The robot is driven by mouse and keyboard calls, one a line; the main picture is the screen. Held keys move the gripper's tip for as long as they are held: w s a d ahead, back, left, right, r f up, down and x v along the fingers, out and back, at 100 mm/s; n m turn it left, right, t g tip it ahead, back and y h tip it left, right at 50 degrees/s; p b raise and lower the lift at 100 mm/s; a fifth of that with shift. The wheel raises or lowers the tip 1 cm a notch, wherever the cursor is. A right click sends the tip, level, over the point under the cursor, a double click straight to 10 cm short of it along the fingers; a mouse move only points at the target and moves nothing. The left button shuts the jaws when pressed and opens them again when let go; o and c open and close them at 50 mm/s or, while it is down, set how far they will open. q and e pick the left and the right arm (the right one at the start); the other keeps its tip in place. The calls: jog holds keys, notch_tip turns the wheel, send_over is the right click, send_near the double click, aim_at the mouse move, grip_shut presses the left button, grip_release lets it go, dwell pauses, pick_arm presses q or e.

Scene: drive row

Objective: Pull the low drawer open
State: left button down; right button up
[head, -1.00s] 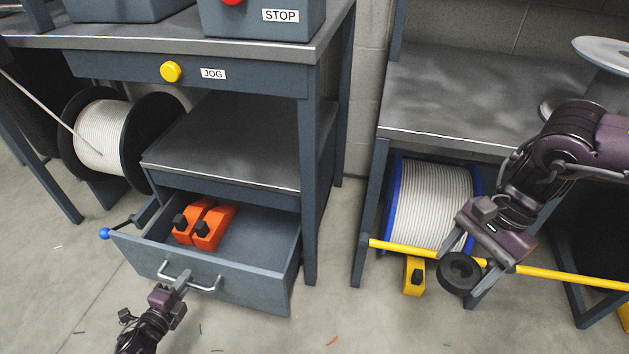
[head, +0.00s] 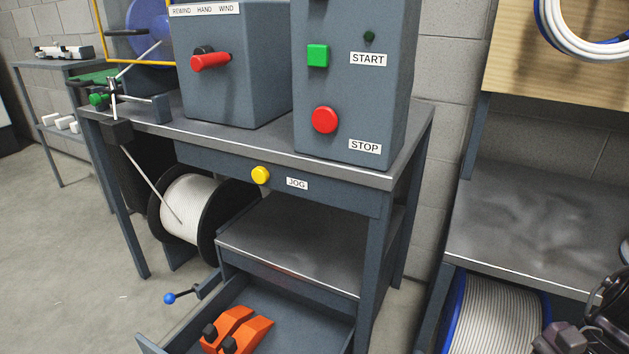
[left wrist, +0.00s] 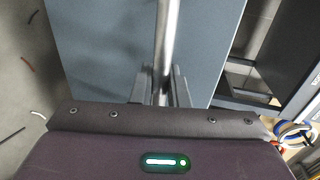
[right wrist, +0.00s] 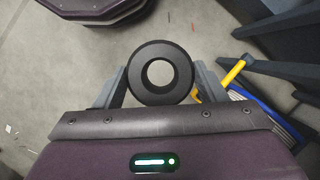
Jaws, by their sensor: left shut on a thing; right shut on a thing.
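The low drawer (head: 300,318) under the bench stands open at the bottom of the head view, its front cut off by the picture edge. Two orange things with black knobs (head: 238,328) lie inside it. In the left wrist view my left gripper (left wrist: 163,82) is shut on the drawer's metal bar handle (left wrist: 165,35), in front of the grey-blue drawer front (left wrist: 105,45). My right gripper (right wrist: 160,76) is shut on a black ring (right wrist: 136,72), held above the floor, away from the drawer. Neither gripper's jaws show in the head view.
A crank with a blue knob (head: 170,298) sticks out left of the drawer. A white cable reel (head: 185,212) stands behind it. The bench above carries the control boxes (head: 350,85). A blue-rimmed reel (head: 497,318) sits under the right bench. Floor at left is clear.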

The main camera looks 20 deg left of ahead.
pick_arm(q)
jog(key=c, duration=1.5)
grip_release()
jog(key=d+p+v, duration=0.1)
jog(key=p+v, duration=0.2)
jog(key=v, duration=0.9)
jog(key=shift+a, duration=0.4)
